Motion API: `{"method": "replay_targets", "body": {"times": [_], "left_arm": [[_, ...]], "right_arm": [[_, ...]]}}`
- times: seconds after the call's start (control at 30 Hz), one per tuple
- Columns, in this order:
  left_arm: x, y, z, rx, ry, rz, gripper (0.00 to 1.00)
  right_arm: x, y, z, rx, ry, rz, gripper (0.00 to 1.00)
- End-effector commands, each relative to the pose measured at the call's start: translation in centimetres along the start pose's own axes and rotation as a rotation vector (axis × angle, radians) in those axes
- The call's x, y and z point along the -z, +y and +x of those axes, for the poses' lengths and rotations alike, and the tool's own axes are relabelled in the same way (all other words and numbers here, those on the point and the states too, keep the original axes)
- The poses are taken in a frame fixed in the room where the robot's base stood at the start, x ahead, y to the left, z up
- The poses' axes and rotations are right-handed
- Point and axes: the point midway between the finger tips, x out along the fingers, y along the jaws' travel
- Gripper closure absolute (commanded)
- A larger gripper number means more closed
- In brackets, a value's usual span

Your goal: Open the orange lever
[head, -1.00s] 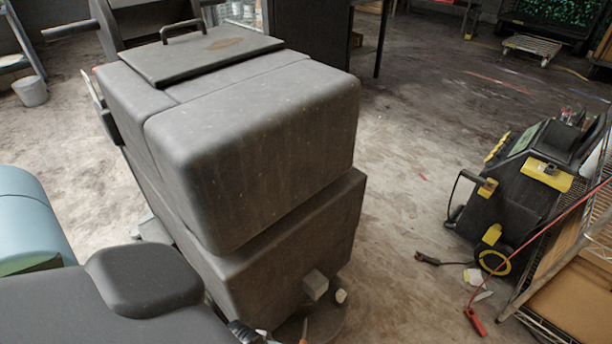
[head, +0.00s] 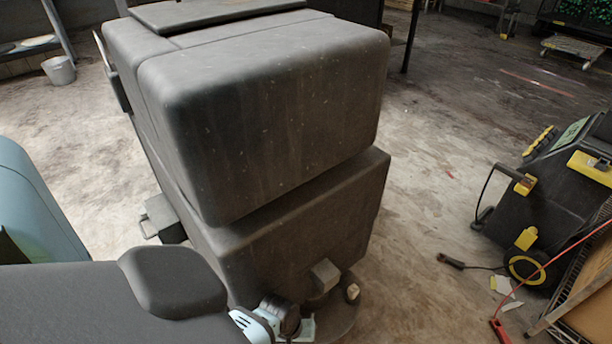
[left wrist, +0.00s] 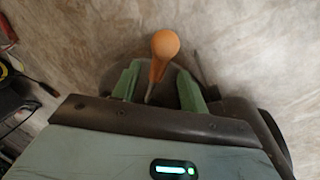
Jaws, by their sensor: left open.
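The orange lever (left wrist: 165,47) has a round knob and a thin shaft. In the left wrist view it stands between the two green fingers of my left gripper (left wrist: 158,72), which is open. Whether a finger touches the lever I cannot tell. In the head view my left arm reaches in from the lower left to the foot of a large dark grey machine (head: 265,105). The wrist parts show at the bottom edge, and the lever cannot be made out there. My right gripper is not in view.
A black and yellow machine (head: 560,200) stands at the right with a cable on the floor. A wire rack (head: 590,285) is at the lower right. A bucket (head: 59,70) stands at the far left. The concrete floor (head: 440,150) between the machines is mostly clear.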

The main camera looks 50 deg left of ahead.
Motion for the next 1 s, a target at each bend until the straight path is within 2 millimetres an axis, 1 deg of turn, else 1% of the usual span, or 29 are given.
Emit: {"method": "replay_targets", "body": {"times": [0.03,0.1,0.23,0.43,0.63,0.67,0.93,0.97,1.0], "left_arm": [[-0.1,-0.1,1.3,0.002,-0.004,0.000,0.57],[-0.1,-0.1,2.2,0.001,-0.002,0.000,0.57],[-0.1,-0.1,3.4,0.001,-0.002,0.000,0.57],[0.0,0.0,3.9,-0.001,0.001,0.000,0.57],[0.0,0.0,3.9,-0.001,0.001,0.000,0.57],[0.0,0.0,3.9,-0.001,0.001,0.000,0.59],[0.0,0.0,3.9,0.000,0.001,0.000,0.95],[0.0,0.0,3.9,0.000,0.001,0.000,0.99],[0.0,0.0,3.9,0.000,0.001,0.000,1.00]], "right_arm": [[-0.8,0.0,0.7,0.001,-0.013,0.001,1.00],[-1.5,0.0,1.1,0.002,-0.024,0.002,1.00],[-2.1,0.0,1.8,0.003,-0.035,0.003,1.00],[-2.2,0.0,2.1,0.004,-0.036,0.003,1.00],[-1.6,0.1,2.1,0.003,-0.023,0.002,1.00],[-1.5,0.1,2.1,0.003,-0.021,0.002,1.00],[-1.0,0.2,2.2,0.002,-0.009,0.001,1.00],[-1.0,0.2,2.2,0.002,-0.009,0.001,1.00],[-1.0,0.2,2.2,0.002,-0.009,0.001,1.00]]}}
